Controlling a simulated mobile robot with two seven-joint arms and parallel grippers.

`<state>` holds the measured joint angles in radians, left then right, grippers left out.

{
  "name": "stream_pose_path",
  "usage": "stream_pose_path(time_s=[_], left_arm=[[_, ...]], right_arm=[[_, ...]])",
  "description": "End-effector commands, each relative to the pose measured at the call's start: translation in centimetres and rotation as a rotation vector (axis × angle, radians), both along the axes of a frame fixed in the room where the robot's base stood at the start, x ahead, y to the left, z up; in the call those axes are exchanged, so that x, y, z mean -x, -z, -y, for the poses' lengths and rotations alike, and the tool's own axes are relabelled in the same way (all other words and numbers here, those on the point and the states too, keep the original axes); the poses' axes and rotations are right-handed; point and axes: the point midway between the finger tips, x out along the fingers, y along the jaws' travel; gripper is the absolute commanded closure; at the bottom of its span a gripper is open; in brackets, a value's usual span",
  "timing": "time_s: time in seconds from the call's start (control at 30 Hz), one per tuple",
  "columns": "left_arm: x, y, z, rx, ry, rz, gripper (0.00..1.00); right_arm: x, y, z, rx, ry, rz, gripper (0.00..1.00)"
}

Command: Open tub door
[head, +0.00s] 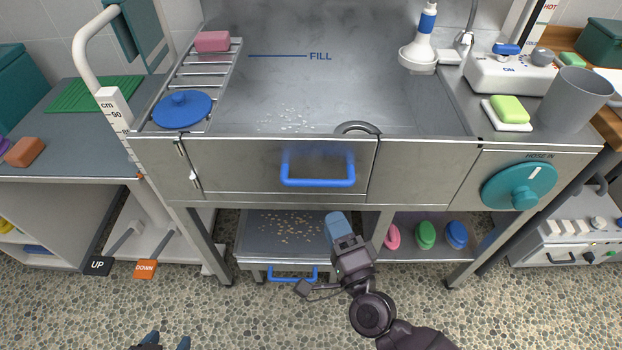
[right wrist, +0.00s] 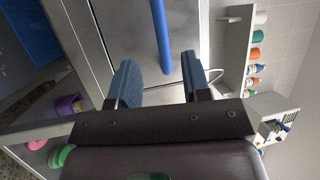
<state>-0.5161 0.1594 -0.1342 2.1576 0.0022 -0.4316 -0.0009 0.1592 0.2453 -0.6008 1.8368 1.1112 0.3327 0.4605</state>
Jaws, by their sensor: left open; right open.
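The tub door (head: 240,168) is a steel panel in the front wall of the steel tub (head: 430,165). It looks shut, flush with the wall. Its blue bar handle (head: 318,182) is right of the door's middle. It also shows in the right wrist view (right wrist: 161,38), ahead of the fingers. My right gripper (head: 338,228) is below the handle, apart from it. In the right wrist view its blue fingers (right wrist: 158,78) are spread and empty. My left gripper (head: 167,341) is at the bottom edge, open and empty, far from the door.
A metal latch piece (head: 194,178) is at the door's left side. A teal dial (head: 519,186) is on the front at right. Below stands a low step (head: 255,243) with its own blue handle (head: 292,274). A grab rail (head: 88,50) rises at left.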

Motion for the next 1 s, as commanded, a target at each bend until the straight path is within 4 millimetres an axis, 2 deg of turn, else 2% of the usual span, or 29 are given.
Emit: stream_pose_path(time_s=[0.17, 0.6, 0.8, 1.0], left_arm=[[0.2, 0.1, 0.5, 0.012, -0.001, -0.006, 0.44], [0.4, 0.6, 0.2, 0.005, -0.001, -0.013, 0.44], [0.4, 0.5, 0.0, -0.001, 0.002, -0.012, 0.44], [0.3, 0.3, 0.0, -0.002, 0.003, -0.008, 0.44]], right_arm=[[-1.4, -0.3, -0.7, -0.003, -0.003, 0.001, 0.56], [-7.8, -1.5, -3.4, -0.001, -0.003, 0.001, 0.56], [-9.3, -1.7, -4.0, 0.002, -0.004, -0.001, 0.56], [-9.7, -1.8, -4.2, 0.001, -0.004, -0.001, 0.56]])
